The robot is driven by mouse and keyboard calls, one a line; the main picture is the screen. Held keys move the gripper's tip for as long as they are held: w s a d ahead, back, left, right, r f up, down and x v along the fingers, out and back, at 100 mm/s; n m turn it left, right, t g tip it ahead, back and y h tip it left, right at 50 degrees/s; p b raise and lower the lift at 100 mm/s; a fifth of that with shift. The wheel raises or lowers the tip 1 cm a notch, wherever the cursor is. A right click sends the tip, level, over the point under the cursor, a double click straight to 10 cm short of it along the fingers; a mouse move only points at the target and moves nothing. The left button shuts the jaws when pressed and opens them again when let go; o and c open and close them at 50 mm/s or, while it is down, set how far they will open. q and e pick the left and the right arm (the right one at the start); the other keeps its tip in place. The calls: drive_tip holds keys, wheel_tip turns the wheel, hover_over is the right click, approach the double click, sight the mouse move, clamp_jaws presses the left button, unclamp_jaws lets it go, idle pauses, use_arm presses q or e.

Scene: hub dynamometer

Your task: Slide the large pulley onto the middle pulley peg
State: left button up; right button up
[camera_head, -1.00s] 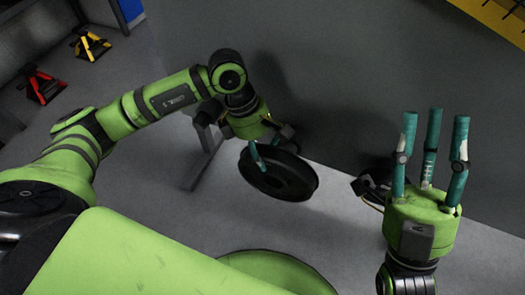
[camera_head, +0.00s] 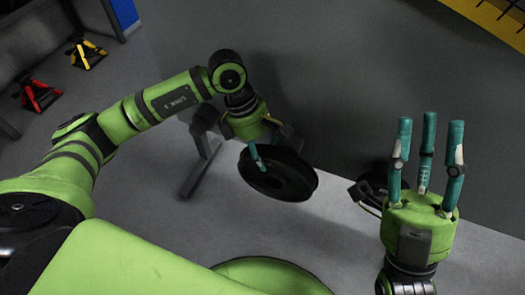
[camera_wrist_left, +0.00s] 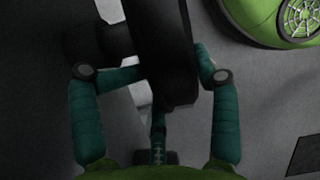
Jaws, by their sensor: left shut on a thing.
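The large pulley is a black disc (camera_head: 284,182) in the head view, tilted, with a hub in its middle. My left gripper (camera_head: 262,150) is shut on the pulley's rim from the upper left and holds it off the floor. In the left wrist view the pulley (camera_wrist_left: 165,50) stands edge-on between the teal fingers of the left gripper (camera_wrist_left: 165,75). My right gripper (camera_head: 426,140) is at the right of the head view, fingers upward, spread and empty. I cannot make out the middle pulley peg.
A dark machine part (camera_head: 368,192) with a thin frame stands against the grey wall, between the pulley and the right gripper. A dark stand (camera_head: 205,160) is behind the left gripper. Red (camera_head: 38,95) and yellow (camera_head: 88,52) jack stands are at the upper left.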

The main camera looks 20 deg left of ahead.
use_arm(q)
drive_tip(key=shift+w+d+r, duration=0.1)
drive_tip(key=shift+w, duration=0.75)
drive_tip(key=shift+w+b, duration=0.1)
drive_tip(key=shift+b, duration=0.25)
drive_tip(key=shift+w+b, duration=0.4)
drive_tip(key=shift+w, duration=0.7)
drive_tip(key=shift+w, duration=0.15)
drive_tip(key=shift+w+b, duration=0.35)
drive_tip(key=shift+w, duration=0.5)
drive_tip(key=shift+r, duration=0.1)
drive_tip(key=shift+w+d, duration=0.1)
drive_tip(key=shift+w, duration=0.1)
drive_tip(key=shift+w, duration=0.1)
